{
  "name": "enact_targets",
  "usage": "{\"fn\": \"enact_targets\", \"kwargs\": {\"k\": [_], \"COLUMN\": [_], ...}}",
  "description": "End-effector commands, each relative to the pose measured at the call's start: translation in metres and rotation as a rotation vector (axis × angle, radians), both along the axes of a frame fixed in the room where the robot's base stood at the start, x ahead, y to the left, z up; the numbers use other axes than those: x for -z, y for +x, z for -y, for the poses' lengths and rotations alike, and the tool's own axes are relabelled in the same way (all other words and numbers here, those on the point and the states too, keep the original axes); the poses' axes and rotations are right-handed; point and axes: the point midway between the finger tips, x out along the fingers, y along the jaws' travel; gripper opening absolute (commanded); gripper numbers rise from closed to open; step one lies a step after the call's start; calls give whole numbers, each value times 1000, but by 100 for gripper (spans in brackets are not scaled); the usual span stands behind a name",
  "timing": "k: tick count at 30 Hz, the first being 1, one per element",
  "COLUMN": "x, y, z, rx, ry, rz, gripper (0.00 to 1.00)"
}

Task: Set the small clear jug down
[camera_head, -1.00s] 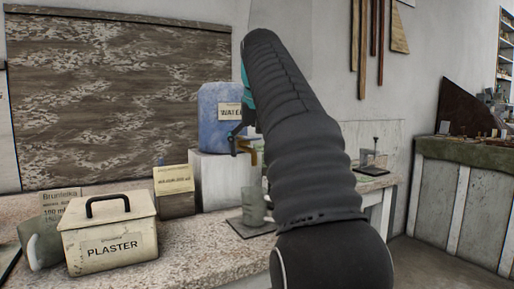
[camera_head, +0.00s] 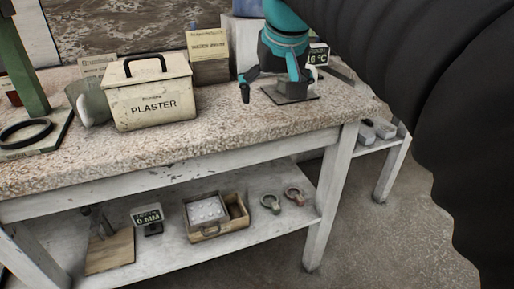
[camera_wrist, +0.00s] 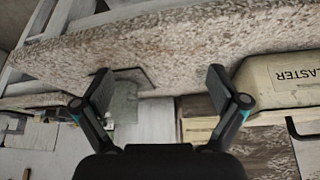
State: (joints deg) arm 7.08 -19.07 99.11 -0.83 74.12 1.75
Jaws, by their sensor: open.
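The small clear jug (camera_wrist: 125,103) shows in the wrist view as a greenish, see-through shape at the edge of a dark mat (camera_wrist: 132,74). It lies between the fingers in that picture, closer to the left finger, with no finger seen closed on it. My gripper (camera_wrist: 158,80) is open, its two fingers spread wide. In the head view my gripper (camera_head: 278,88) is over the dark mat (camera_head: 304,97) on the speckled bench, and the jug is hidden or cannot be told apart there.
The plaster tin (camera_head: 152,95) stands left of my gripper, with a labelled box (camera_head: 208,55) behind it. A 6 °C display (camera_head: 319,54) is close on the right. The bench front between tin and mat is clear. A lower shelf holds a wooden tray (camera_head: 238,222).

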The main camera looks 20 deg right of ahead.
Motion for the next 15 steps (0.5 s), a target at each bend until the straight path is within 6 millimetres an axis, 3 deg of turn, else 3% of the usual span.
{"fn": "enact_targets", "kwargs": {"k": [1, 9, 15], "x": [19, 127, 187], "y": [-16, -86, -121], "z": [-8, -36, -46], "rx": [-20, -104, -143], "ry": [0, -3, -2], "rz": [2, 28, 40], "gripper": [97, 97, 97]}}
